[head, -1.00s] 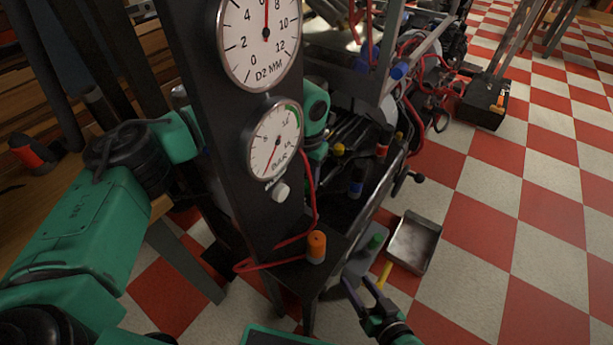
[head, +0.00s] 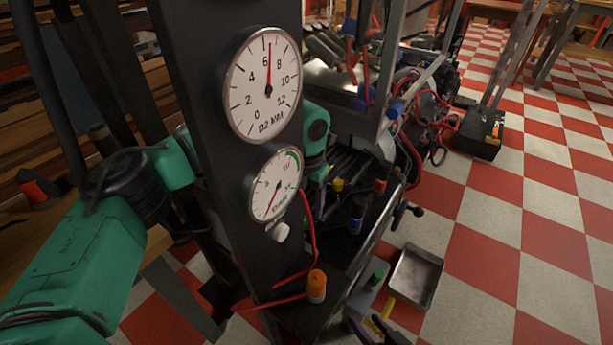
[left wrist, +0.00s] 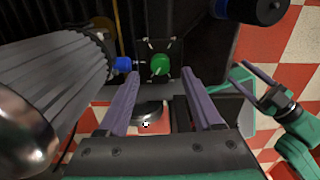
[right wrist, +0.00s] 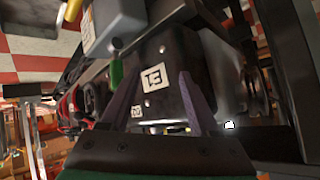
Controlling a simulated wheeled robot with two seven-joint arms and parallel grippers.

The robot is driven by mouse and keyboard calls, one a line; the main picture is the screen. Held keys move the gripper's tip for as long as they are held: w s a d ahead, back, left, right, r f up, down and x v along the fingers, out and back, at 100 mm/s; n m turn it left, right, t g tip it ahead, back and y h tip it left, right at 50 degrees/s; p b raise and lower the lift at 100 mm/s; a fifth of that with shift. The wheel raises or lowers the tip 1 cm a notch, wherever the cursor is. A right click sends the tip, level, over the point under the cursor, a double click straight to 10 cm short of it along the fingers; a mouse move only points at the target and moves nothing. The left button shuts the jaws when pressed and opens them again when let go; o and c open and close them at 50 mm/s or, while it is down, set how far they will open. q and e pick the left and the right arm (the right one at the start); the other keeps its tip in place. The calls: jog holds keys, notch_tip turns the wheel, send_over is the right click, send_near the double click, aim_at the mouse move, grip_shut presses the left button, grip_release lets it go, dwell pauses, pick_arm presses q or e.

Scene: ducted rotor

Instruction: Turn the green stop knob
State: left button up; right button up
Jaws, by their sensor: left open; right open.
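A round green knob (left wrist: 160,63) sits on a dark plate with corner screws in the left wrist view, beside a blue knob (left wrist: 123,63). My left gripper (left wrist: 165,85) is open and empty, its fingers pointing towards the green knob and apart from it. In the head view my left arm reaches behind the gauge panel, which hides its gripper. A green knob (head: 376,276) also stands on a grey block there; I cannot tell if it is the same one. My right gripper (head: 370,324) is open at the bottom edge. A green cylinder shows in the right wrist view (right wrist: 117,73).
A dark panel with two dial gauges (head: 264,84) stands close in front of my left arm. An orange-capped knob (head: 316,285) with red tubing is on the ledge below.

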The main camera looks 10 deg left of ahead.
aim_at(307, 219)
pick_arm(q)
notch_tip(307, 219, up, 10)
jog(key=p, duration=0.2)
pick_arm(e)
jog(key=d+r+g, duration=0.1)
jog(key=s+d+g+h, duration=0.1)
jog(key=d, duration=0.1)
jog(key=d+r+g+h, duration=0.1)
jog(key=d, duration=0.1)
jog(key=shift+s+r, duration=0.15)
jog(key=shift+r, duration=0.2)
